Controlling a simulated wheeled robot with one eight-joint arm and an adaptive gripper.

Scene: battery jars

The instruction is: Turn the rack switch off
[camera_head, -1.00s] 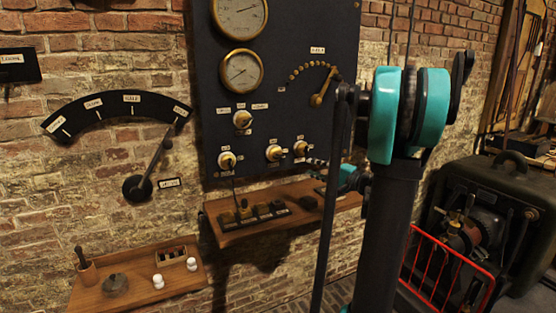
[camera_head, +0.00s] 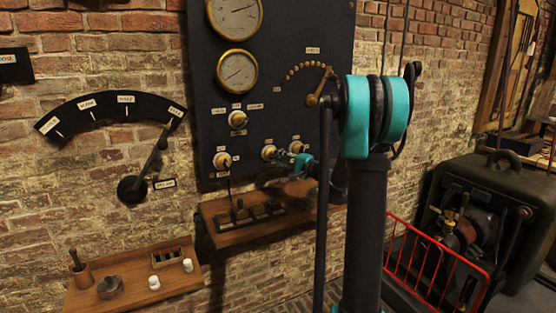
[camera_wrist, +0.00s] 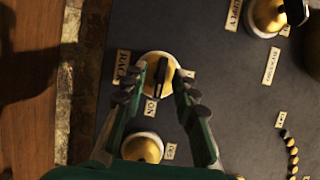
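The rack switch (camera_wrist: 151,67) is a brass knob on a pale base with a black lever across its face, beside a RACK label in the wrist view. The lever's lower end points toward the ON label (camera_wrist: 151,107). In the head view it appears to be the middle lower knob (camera_head: 269,152) on the dark panel. My gripper (camera_wrist: 160,88) is open, one finger on each side of the knob. I cannot tell whether the fingers touch it. In the head view my gripper (camera_head: 276,172) is at the panel's lower edge, partly hidden by my arm.
Another knob (camera_wrist: 142,147) lies close by, between the fingers' lower parts in the wrist view. A supply knob (camera_wrist: 265,14) is farther off. A wooden shelf (camera_head: 222,237) with black keys juts out below the panel. A red rack (camera_head: 437,265) stands right.

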